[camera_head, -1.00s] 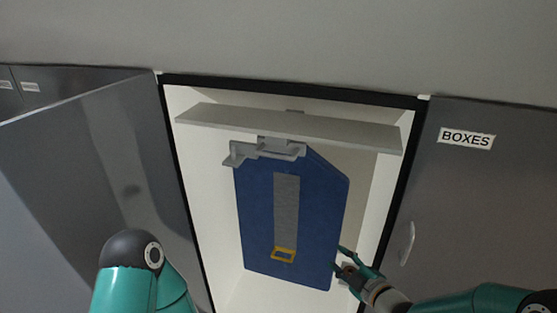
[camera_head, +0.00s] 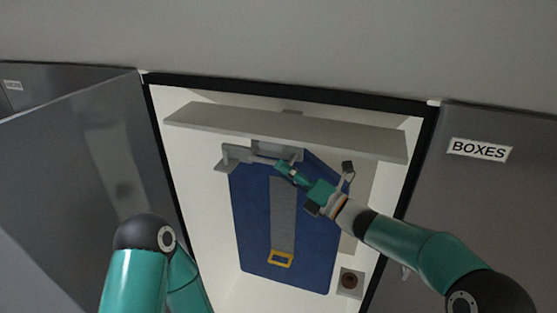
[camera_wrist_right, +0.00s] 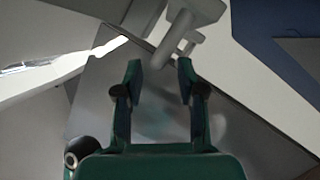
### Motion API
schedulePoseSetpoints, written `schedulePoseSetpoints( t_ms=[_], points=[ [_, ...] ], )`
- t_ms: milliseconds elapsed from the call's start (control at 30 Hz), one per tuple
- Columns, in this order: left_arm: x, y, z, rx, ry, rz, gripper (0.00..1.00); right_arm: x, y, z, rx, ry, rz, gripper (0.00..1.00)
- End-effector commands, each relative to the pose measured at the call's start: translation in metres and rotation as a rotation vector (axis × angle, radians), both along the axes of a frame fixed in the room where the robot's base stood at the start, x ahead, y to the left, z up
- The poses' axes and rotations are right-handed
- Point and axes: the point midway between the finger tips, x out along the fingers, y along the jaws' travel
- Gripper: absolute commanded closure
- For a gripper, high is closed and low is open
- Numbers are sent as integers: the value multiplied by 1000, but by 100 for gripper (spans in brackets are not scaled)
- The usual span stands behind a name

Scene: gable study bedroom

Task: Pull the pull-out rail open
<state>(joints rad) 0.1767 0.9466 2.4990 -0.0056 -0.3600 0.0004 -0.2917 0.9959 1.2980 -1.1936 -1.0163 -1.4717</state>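The pull-out rail (camera_head: 278,147) is a light grey fitting under the white shelf in the cupboard. Its front end has a grey handle (camera_head: 226,160), which also shows in the right wrist view (camera_wrist_right: 176,42). A blue garment bag with a grey strip (camera_head: 250,205) hangs below the rail. My right gripper (camera_head: 283,167) is in front of the bag's top, just right of the handle. In the right wrist view its fingers (camera_wrist_right: 160,66) are apart, with the handle bar at or just beyond the gap between the tips. I see no grip on it. My left gripper is out of view.
The white shelf (camera_head: 300,131) runs just above the rail. An open grey door (camera_head: 75,165) stands at left; a grey door labelled BOXES (camera_head: 490,200) is at right. A small box with a round brown top (camera_head: 350,282) sits low at the cupboard's right.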

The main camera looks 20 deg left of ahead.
Motion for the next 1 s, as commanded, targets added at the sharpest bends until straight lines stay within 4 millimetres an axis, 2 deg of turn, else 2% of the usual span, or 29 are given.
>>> schedulePoseSetpoints(
  t_ms=[33,200,600,667,833,867,1000],
  points=[
    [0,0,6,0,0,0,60,2,10,4,1,0,4,61],
    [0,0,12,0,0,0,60,10,28,7,1,1,3,61],
    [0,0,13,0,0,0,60,13,35,7,1,1,2,61],
    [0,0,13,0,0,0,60,13,35,7,1,1,2,69],
    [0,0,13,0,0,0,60,13,35,8,1,1,2,97],
    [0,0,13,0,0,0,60,13,35,7,1,1,2,100],
    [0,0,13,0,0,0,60,13,35,7,0,2,1,100]
  ],
)
